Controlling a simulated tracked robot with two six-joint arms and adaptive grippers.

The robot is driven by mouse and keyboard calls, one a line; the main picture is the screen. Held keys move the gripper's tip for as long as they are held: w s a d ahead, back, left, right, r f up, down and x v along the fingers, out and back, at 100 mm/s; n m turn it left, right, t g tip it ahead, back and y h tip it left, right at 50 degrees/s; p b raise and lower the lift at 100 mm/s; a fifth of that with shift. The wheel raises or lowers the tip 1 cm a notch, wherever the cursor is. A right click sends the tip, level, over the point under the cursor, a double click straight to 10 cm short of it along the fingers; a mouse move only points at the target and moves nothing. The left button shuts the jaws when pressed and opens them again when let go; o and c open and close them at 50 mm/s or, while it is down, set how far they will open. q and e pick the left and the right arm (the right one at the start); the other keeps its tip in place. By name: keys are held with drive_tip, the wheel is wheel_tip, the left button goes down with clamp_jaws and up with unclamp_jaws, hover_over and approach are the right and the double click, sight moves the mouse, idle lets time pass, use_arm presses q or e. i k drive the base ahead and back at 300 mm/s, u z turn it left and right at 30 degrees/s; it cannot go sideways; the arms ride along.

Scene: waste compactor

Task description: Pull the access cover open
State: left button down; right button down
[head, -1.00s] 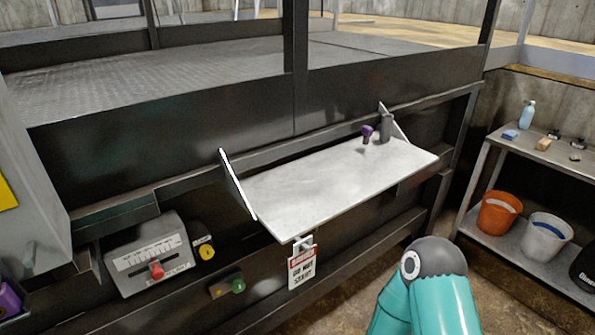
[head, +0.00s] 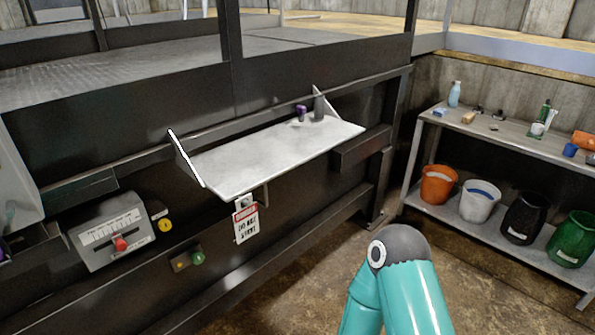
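A pale metal panel (head: 275,158) juts out from the dark machine wall like a shelf, nearly level, with a triangular bracket at each end. I take it for the access cover, but cannot be sure. A purple item (head: 301,113) and a dark grey cylinder (head: 319,107) stand at its back right. A red and white warning tag (head: 246,222) hangs below its front edge; its small print is not fully readable. Neither of my grippers is in view. A teal link of my arm shows at the bottom, right of centre, apart from the panel.
A control box (head: 110,232) with a red knob is on the machine at lower left, beside a yellow button (head: 165,225) and a green knob (head: 197,258). A metal rack (head: 490,146) with bottles and buckets stands at right. Floor between is clear.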

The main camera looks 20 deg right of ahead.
sight(273, 196)
drive_tip(key=z, duration=1.2)
drive_tip(key=k, duration=1.1)
drive_tip(key=u, duration=0.25)
drive_tip(key=i, duration=2.05)
drive_tip(key=u, duration=0.35)
